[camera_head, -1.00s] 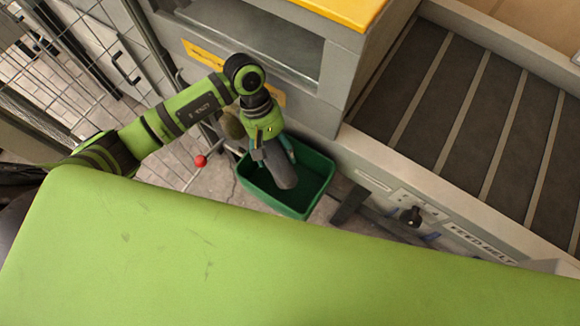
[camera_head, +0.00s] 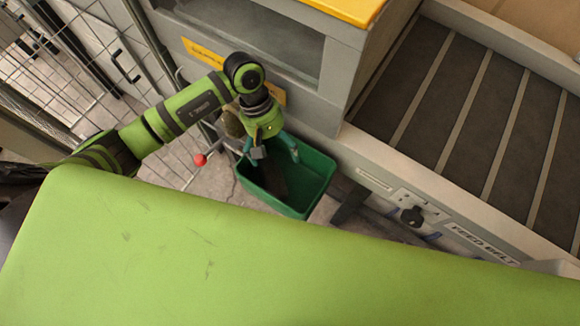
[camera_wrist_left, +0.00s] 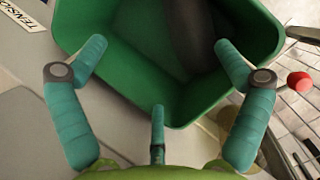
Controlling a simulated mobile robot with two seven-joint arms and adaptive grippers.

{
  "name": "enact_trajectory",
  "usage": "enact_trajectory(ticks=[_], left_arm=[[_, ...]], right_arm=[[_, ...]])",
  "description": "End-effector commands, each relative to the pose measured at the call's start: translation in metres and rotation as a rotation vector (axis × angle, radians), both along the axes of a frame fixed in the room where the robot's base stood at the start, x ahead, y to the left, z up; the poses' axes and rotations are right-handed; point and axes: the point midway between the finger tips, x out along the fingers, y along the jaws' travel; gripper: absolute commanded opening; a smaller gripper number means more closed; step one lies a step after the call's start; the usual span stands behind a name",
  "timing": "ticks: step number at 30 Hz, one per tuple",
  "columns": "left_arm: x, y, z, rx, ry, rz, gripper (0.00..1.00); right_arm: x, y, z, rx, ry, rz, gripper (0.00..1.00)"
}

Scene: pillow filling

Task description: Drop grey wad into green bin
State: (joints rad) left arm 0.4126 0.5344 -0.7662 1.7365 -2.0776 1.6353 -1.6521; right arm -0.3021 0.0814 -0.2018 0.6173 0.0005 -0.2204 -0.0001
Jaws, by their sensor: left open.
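The green bin (camera_head: 315,172) stands on the floor beside the machine; its open top also shows in the left wrist view (camera_wrist_left: 95,15). The grey wad (camera_head: 274,184) is a dark, long shape inside the bin, below my gripper; in the left wrist view the wad (camera_wrist_left: 190,30) lies at the top of the picture, partly cut off. My left gripper (camera_head: 272,150) is above the bin with its fingers spread. In the left wrist view the gripper (camera_wrist_left: 160,70) has its teal fingers apart with nothing between them. My right gripper is not in view.
A grey machine with a yellow top (camera_head: 345,8) stands behind the bin. The feed belt (camera_head: 460,110) runs at the right. A wire fence (camera_head: 80,100) is at the left, and a red knob (camera_head: 200,160) is left of the bin.

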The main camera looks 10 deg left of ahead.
Motion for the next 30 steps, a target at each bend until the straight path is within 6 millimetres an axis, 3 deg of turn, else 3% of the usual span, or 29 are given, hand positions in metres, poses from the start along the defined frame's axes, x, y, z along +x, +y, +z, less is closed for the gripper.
enact_trajectory(ticks=[15, 21, 30], left_arm=[[0.025, 0.03, 0.091, 0.001, -0.006, -0.001, 0.99], [0.027, 0.033, 0.103, 0.0, -0.002, 0.0, 0.99], [0.027, 0.034, 0.103, 0.0, -0.001, -0.001, 0.99]], right_arm=[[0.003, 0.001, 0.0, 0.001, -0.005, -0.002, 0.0], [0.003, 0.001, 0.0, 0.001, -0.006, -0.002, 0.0], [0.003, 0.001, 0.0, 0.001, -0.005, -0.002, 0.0]])
